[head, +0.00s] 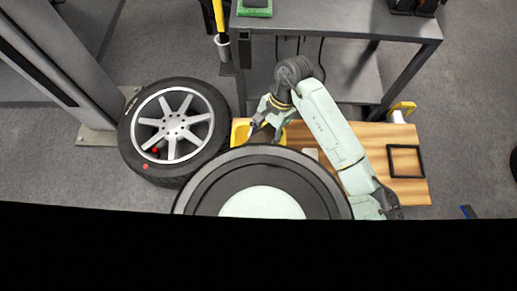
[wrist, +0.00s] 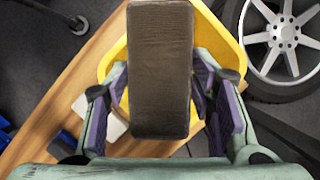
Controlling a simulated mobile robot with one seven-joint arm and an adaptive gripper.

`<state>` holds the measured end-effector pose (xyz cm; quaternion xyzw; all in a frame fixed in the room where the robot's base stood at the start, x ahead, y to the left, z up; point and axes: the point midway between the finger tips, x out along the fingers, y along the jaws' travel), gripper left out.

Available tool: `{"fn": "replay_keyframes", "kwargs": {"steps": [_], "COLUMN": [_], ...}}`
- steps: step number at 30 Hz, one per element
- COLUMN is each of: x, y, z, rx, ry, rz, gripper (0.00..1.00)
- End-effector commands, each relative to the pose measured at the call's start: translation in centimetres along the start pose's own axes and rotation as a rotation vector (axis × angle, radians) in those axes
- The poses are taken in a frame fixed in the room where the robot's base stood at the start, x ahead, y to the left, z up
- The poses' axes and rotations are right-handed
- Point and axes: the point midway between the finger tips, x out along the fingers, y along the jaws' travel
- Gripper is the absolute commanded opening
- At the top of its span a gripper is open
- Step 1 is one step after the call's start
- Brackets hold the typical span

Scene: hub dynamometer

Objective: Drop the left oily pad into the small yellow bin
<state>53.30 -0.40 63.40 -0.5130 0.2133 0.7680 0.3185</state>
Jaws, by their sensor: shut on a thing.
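A brown, oily-looking pad (wrist: 160,68) is held between the purple-lined fingers of my gripper (wrist: 162,88) in the wrist view. The small yellow bin (wrist: 226,45) lies behind the pad in that view, and the pad covers much of its opening. In the head view my gripper (head: 267,121) is over the yellow bin (head: 238,132), which stands at the left end of the wooden board. I cannot make out the pad in the head view. The height of the pad above the bin is hard to tell.
A wheel with a tyre (head: 170,122) lies left of the bin. The wooden board (head: 378,136) carries a pale block (head: 311,153) and a black frame (head: 406,146). A grey bench (head: 340,18) stands behind my arm. A metal post stands at the far left.

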Motion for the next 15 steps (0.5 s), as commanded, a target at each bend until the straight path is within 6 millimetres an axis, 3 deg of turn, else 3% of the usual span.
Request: {"fn": "replay_keyframes", "kwargs": {"steps": [8,9,15], "x": [0.13,0.13,0.12], "y": [-0.01,-0.01,0.00], "z": [-0.04,-0.04,-0.04], "rx": [-0.001,-0.001,0.000], "ry": [0.000,0.000,0.000], "rz": [0.000,0.000,0.000], "gripper": [0.22,0.51,0.65]}}
